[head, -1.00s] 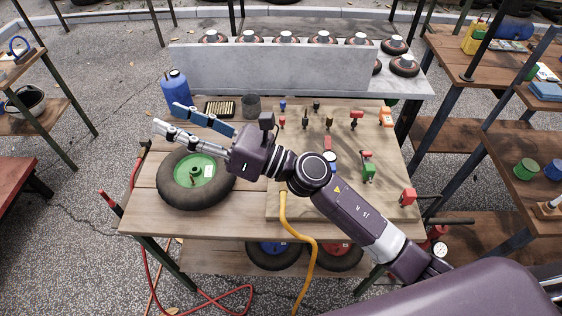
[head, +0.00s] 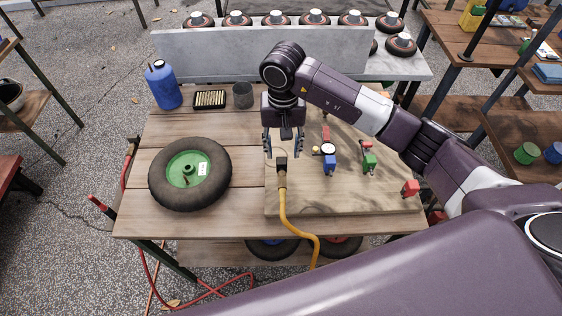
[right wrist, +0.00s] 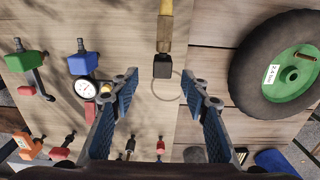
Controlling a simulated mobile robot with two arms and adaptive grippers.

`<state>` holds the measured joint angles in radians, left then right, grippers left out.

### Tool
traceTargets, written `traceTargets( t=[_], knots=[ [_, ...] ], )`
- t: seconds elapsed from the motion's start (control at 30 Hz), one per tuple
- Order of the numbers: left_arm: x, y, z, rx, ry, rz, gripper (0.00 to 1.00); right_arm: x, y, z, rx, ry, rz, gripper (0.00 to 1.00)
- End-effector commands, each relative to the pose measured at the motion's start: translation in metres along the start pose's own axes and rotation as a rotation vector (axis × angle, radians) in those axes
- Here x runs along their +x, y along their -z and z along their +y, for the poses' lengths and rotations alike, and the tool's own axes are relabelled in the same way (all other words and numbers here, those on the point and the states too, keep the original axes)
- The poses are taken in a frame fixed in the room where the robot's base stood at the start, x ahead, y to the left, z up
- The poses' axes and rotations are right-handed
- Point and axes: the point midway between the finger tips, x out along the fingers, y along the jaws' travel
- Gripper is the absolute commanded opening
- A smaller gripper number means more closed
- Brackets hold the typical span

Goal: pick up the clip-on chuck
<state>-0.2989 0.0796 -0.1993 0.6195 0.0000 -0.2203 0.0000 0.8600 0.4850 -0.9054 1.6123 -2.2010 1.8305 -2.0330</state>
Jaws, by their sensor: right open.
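A black block-shaped fitting (head: 281,163) ends the yellow hose (head: 284,208) on the wooden board; I take it for the clip-on chuck, though its shape is too small to be sure. My right gripper (head: 283,148) points down just behind it, open and empty. In the right wrist view the black fitting (right wrist: 163,67) shows ahead, between the spread blue-padded fingers of the gripper (right wrist: 160,84), apart from both. A thin ring (right wrist: 167,86) lies beside it. My left gripper is not in view.
A gauge with a blue block (head: 329,158), a green tool (head: 369,160) and a red one (head: 410,188) stand to the right. A wheel with a green hub (head: 189,175) lies on the left. A blue bottle (head: 163,85) and a grey cup (head: 243,95) stand behind.

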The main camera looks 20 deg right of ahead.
Motion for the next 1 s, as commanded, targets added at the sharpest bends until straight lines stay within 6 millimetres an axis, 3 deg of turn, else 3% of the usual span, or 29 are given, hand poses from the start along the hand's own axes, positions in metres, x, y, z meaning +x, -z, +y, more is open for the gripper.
traceTargets(
  t=[0.43, 0.73, 1.0],
  knots=[
    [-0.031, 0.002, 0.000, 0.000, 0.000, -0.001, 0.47, 0.054, -0.002, -0.004, 0.002, 0.005, -0.006, 0.42],
    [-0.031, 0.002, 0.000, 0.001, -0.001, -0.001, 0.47, 0.062, -0.001, -0.004, 0.001, 0.005, -0.001, 0.42],
    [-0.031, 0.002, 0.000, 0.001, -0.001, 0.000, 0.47, 0.061, -0.001, -0.004, 0.001, 0.006, -0.001, 0.14]
  ],
)
